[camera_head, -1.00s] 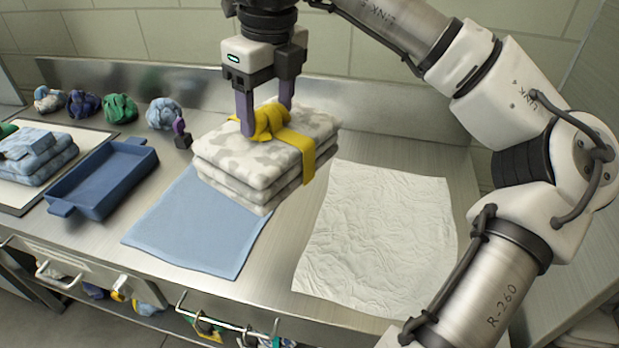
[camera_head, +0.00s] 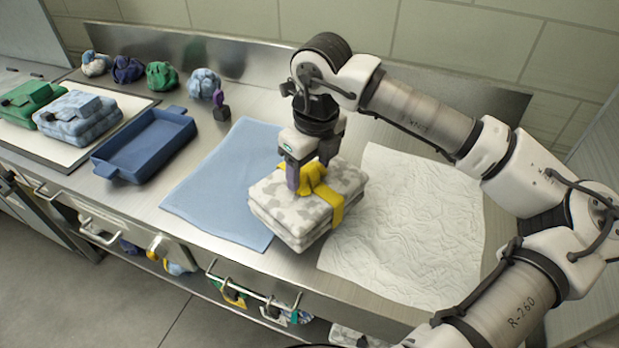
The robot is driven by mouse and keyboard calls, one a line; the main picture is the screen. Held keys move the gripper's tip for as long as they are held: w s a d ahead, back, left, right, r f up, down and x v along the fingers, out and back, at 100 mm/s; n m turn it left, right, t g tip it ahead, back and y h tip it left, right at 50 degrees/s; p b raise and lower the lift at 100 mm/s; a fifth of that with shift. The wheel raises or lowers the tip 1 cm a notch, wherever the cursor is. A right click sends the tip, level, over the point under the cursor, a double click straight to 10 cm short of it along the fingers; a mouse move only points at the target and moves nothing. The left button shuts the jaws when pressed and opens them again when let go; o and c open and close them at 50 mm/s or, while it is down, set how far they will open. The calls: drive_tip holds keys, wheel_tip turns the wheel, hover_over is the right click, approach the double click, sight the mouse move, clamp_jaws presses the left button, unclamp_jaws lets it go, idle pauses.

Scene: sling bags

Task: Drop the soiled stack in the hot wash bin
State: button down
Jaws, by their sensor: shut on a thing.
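The stack (camera_head: 284,214) is a pile of folded cloths, white with grey blotches, bound by a yellow band (camera_head: 337,205) with a knot on top. My gripper (camera_head: 307,178) points down and is shut on the yellow knot. The stack is at the front middle of the steel counter, over the right edge of the blue cloth and the left edge of the white crumpled sheet. I cannot tell whether it touches the surface. I cannot make out a bin marked as hot wash.
A blue cloth (camera_head: 215,190) and a white sheet (camera_head: 420,225) lie flat on the counter. A blue tray (camera_head: 150,148) stands left, beside green (camera_head: 30,98) and light blue (camera_head: 75,120) bundles on a board. Several knotted bundles line the back. Below the front edge is a rail (camera_head: 255,290).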

sight(309, 187)
wheel_tip(309, 187, down, 4)
drive_tip(key=shift+r+p, duration=0.1)
drive_tip(key=shift+p, duration=0.25)
drive_tip(key=shift+s+f+b, duration=0.15)
drive_tip(key=shift+f+b, duration=0.35)
drive_tip(key=shift+b, duration=0.25)
drive_tip(key=shift+c, duration=1.6)
unclamp_jaws()
drive_tip(key=shift+f, duration=0.1)
